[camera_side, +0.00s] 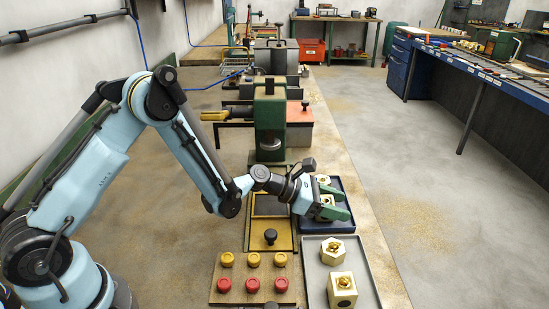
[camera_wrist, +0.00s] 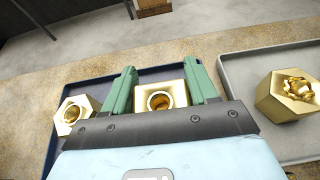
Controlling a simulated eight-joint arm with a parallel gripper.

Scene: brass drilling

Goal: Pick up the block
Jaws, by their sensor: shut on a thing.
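My gripper (camera_side: 341,202) reaches over the dark blue tray (camera_side: 345,230), and its green fingers are shut on a brass block. In the wrist view the block (camera_wrist: 172,95) sits between the two fingers of my gripper (camera_wrist: 162,76). It has a squarish top with a round hole in it. In the side view the block (camera_side: 327,200) is partly hidden by the fingers. I cannot tell whether it touches the tray. Another brass piece, six-sided with a hole (camera_wrist: 73,113), lies in the blue tray left of the fingers in the wrist view.
A grey tray (camera_side: 313,277) nearer the side camera holds a six-sided brass piece (camera_side: 333,256) and a square one (camera_side: 342,292). A board with yellow and red knobs (camera_side: 239,284) lies left of it. A green press (camera_side: 270,125) stands behind the blue tray.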

